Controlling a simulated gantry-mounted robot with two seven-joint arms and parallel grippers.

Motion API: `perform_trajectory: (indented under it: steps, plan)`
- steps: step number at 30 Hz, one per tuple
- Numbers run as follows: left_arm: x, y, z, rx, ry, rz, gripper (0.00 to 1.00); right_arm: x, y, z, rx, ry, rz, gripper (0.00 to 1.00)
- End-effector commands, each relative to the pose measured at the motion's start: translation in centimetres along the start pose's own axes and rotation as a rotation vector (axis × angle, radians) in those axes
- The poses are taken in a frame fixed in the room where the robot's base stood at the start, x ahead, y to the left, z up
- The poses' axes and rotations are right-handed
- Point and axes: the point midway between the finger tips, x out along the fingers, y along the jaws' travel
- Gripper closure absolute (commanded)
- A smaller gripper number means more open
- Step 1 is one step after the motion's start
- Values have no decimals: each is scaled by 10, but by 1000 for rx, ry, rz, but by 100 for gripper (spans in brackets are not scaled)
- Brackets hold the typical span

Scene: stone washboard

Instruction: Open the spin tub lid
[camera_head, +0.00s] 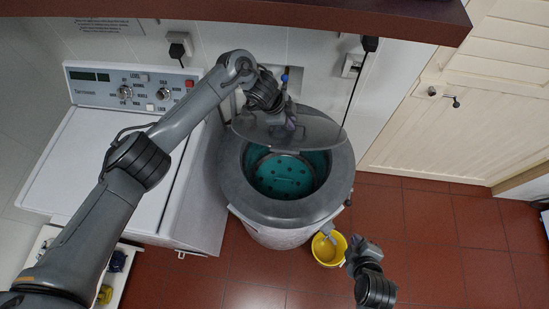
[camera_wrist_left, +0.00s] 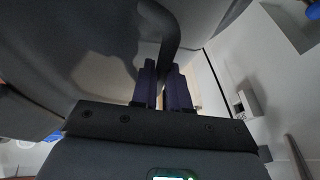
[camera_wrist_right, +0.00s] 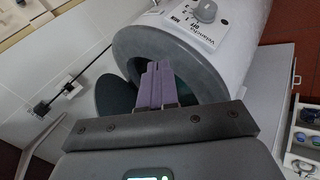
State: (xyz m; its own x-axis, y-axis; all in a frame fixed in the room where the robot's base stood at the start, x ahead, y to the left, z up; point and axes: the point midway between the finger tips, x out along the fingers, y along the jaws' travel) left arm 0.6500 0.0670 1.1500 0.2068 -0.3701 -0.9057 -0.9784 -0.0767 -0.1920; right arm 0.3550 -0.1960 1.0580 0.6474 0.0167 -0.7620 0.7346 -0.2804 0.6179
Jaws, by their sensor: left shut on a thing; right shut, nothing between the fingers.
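The spin tub (camera_head: 230,185) is a grey round drum on the red tiled floor, with a teal perforated basket (camera_head: 284,176) showing inside. Its grey lid (camera_head: 318,130) is raised and tilted at the back of the opening. My left gripper (camera_head: 290,122) is at the lid; in the left wrist view its purple fingers (camera_wrist_left: 165,85) are shut on the dark curved lid handle (camera_wrist_left: 168,35). My right gripper (camera_head: 352,250) is shut and empty, in front of the tub to the right. The tub also shows in the right wrist view (camera_wrist_right: 235,65), beyond the purple fingers (camera_wrist_right: 156,85).
A white washing machine (camera_head: 100,165) with a control panel stands left of the tub. A yellow bucket (camera_head: 328,249) is on the floor near my right gripper. A brown shelf (camera_head: 300,14) overhangs the back. Floor on the right is clear.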

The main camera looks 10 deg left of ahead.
Motion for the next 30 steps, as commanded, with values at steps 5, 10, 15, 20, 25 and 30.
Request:
perform_trajectory:
  steps: [5,10,15,20,25,30]
  plan:
    - [4,-1,10,-15,-16,-6,100,28,-16,-28,-326,-24,103,100]
    - [4,-1,10,-15,-16,-6,100,44,-31,-62,-686,-105,209,100]
    - [4,-1,10,-15,-16,-6,100,46,-46,-108,-1102,-249,332,100]
    - [4,-1,10,-15,-16,-6,100,29,-54,-158,-1488,-448,491,100]
    - [4,-2,10,-16,-16,-6,100,7,-57,-204,-1674,-585,683,100]
    - [4,-2,10,-16,-16,-6,100,-4,-54,-246,-1743,-594,846,100]
